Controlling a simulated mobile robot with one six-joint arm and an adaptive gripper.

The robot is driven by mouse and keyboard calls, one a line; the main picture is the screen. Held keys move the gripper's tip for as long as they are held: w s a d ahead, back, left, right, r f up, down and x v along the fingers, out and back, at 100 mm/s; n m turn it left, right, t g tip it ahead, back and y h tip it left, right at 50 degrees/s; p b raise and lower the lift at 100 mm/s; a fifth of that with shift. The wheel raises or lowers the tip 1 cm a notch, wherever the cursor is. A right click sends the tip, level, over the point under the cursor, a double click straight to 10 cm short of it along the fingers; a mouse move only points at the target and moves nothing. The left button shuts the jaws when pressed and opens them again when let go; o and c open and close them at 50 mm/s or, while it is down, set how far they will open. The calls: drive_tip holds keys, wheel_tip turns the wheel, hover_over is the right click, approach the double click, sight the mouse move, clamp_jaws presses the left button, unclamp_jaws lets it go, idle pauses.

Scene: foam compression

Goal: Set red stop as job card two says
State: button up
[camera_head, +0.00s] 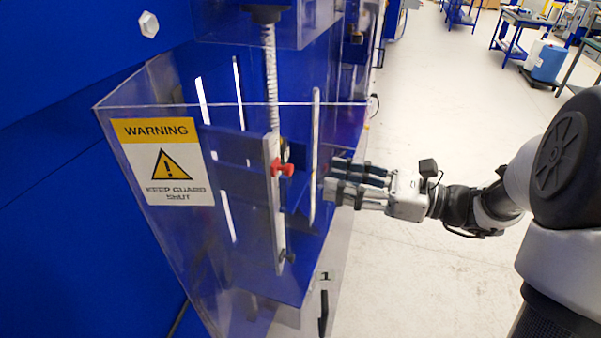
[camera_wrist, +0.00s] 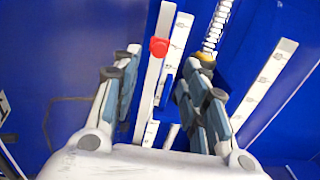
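The red stop (camera_head: 283,168) is a small red knob clamped on an upright pale rail (camera_head: 275,215) inside the clear guard. In the wrist view the red stop (camera_wrist: 159,46) shows on its rail, ahead of and between my fingers. My gripper (camera_head: 333,182) is to the right of the stop, at about its height or slightly lower, and apart from it. In the wrist view my gripper (camera_wrist: 162,75) is open, with nothing between its fingers. No job card can be made out in either view.
A clear guard (camera_head: 160,245) with a warning label (camera_head: 165,160) stands left of my arm. A threaded screw (camera_head: 271,75) runs down beside the rail. A dark knob (camera_head: 288,257) sits low on the rail. A marked scale (camera_wrist: 265,85) stands right.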

drive_tip(key=x, duration=0.8)
drive_tip(key=shift+a+b, duration=0.2)
drive_tip(key=shift+b, duration=0.2)
drive_tip(key=shift+w, duration=0.1)
clamp_jaws()
